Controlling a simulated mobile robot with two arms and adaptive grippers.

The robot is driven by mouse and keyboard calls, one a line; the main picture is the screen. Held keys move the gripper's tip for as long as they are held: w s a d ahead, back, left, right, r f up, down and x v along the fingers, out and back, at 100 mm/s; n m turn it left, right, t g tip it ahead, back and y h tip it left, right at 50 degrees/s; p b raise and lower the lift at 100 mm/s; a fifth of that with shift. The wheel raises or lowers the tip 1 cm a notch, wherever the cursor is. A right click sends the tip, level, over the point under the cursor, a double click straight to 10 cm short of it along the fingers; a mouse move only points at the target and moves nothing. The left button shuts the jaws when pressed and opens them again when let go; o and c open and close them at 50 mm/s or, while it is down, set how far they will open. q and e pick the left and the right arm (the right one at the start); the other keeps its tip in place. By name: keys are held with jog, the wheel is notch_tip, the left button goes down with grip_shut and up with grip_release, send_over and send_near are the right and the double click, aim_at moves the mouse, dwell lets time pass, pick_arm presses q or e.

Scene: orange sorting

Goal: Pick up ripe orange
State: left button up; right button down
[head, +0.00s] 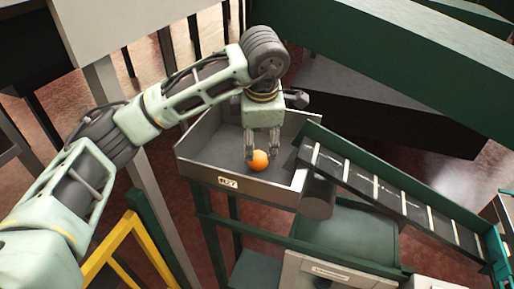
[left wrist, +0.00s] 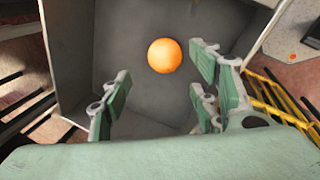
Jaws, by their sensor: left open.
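One ripe orange (head: 258,160) lies on the floor of a grey metal tray (head: 205,148), close to its front wall. In the left wrist view the orange (left wrist: 165,56) shows whole, on the bare tray floor beyond the fingertips. My left gripper (head: 262,152) points down into the tray, right at the orange in the head view. In the left wrist view my left gripper (left wrist: 155,95) is open, with its green-padded fingers spread apart and nothing between them. The orange is nearer the picture's top than the fingers there. My right gripper is not in view.
A dark conveyor (head: 400,204) with light crossbars and green side rails slopes down to the right from the tray's right end. A yellow rail (head: 110,252) stands at the lower left. A large green beam (head: 390,60) crosses behind. The rest of the tray floor is bare.

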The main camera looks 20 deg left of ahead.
aim_at(258, 154)
pick_arm(q)
jog(key=shift+w+a+f, duration=0.15)
jog(key=shift+w+f, duration=0.15)
jog(key=shift+f+p, duration=0.3)
jog(key=shift+f, duration=0.05)
notch_tip(258, 154, down, 2)
jog(key=shift+s+f+p, duration=0.1)
jog(key=shift+p, duration=0.8)
jog(key=p+x, duration=0.1)
jog(key=x, duration=0.2)
jog(key=shift+w+a+f, duration=0.15)
jog(key=shift+w+f, duration=0.15)
jog(key=shift+f, duration=0.25)
jog(key=c, duration=1.1)
jog(key=shift+r, duration=0.1)
jog(key=shift+c, duration=0.3)
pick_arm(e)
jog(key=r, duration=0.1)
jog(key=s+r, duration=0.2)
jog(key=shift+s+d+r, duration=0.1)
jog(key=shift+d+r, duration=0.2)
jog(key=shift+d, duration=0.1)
